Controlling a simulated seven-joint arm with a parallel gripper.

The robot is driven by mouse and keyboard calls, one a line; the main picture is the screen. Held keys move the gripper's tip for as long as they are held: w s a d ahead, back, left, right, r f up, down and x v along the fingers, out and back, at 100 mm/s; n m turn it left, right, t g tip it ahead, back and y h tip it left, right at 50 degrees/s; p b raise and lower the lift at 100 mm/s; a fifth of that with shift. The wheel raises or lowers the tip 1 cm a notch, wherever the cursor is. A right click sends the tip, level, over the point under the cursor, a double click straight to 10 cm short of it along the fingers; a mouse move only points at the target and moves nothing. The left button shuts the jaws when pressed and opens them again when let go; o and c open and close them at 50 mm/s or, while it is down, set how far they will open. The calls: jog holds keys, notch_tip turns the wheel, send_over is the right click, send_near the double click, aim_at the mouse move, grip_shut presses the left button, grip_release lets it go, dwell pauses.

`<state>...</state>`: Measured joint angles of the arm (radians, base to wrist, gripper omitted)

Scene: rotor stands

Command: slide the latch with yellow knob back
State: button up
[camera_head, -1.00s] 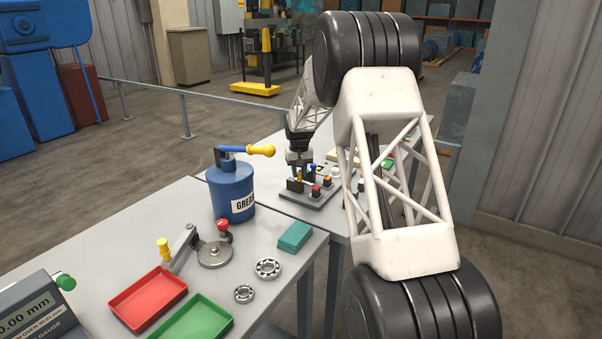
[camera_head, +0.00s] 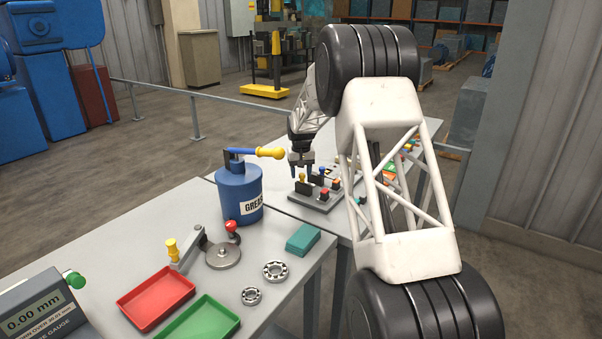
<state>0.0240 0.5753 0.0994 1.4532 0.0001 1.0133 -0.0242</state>
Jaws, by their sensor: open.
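A grey latch board (camera_head: 318,204) lies on the far table, partly behind my arm. At its left end is a small yellow knob (camera_head: 302,177), next to a black block (camera_head: 303,188). My gripper (camera_head: 301,170) points down just above the yellow knob, with its fingers apart on either side. It appears open and holds nothing. A blue knob (camera_head: 322,171) and several red or orange knobs (camera_head: 324,194) are also on the board. The view is too small to tell the exact latch position or whether a finger touches the knob.
A blue grease can (camera_head: 240,195) with a yellow-handled lever stands left of the board. The near table holds a lever with yellow and red knobs (camera_head: 222,255), a teal block (camera_head: 302,239), two bearings (camera_head: 275,271), a red tray (camera_head: 157,299) and a green tray (camera_head: 203,320).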

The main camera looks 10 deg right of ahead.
aim_at(301, 174)
jog(key=shift+r, duration=3.9)
jog(key=shift+s+r, duration=0.35)
jog(key=s+r, duration=0.5)
jog(key=s, duration=0.6)
jog(key=s+a+r+t, duration=0.1)
jog(key=s+r, duration=0.4)
jog(key=s, duration=0.6)
jog(key=s+r, duration=0.5)
jog(key=s, duration=0.6)
jog(key=s+f, duration=0.3)
jog(key=s, duration=1.4)
jog(key=s+a+f+t, duration=0.1)
jog(key=s+f, duration=0.3)
jog(key=s, duration=1.4)
jog(key=shift+s+t, duration=0.3)
jog(key=shift+s, duration=0.05)
